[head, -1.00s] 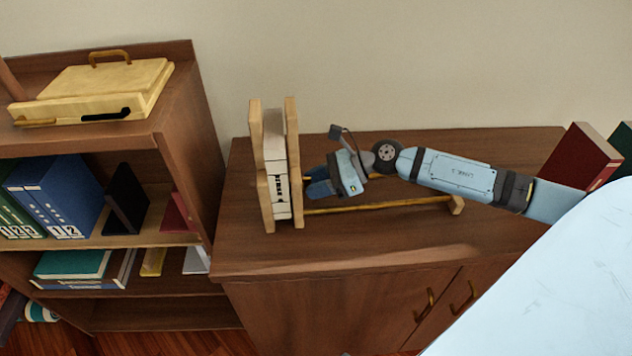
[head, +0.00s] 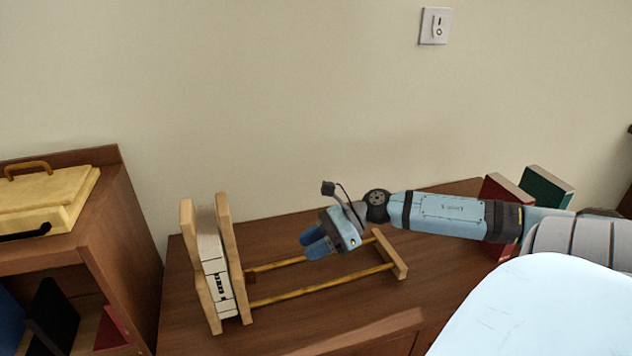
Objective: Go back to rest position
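My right gripper (head: 308,242) is above a wooden book rack (head: 398,255) on the brown cabinet top (head: 290,325). Its blue fingers point left toward the rack's upright end and seem to hold nothing; the gap between them is too small to judge well. A white book (head: 214,262) with dark spine marks stands between the rack's two wooden uprights at the left, apart from the fingers. My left gripper is not in view.
A yellow case (head: 45,200) with a handle lies on the bookshelf (head: 115,215) at the left. A red book (head: 508,192) and a green book (head: 546,188) stand at the cabinet's right end. A light switch (head: 435,26) is on the wall.

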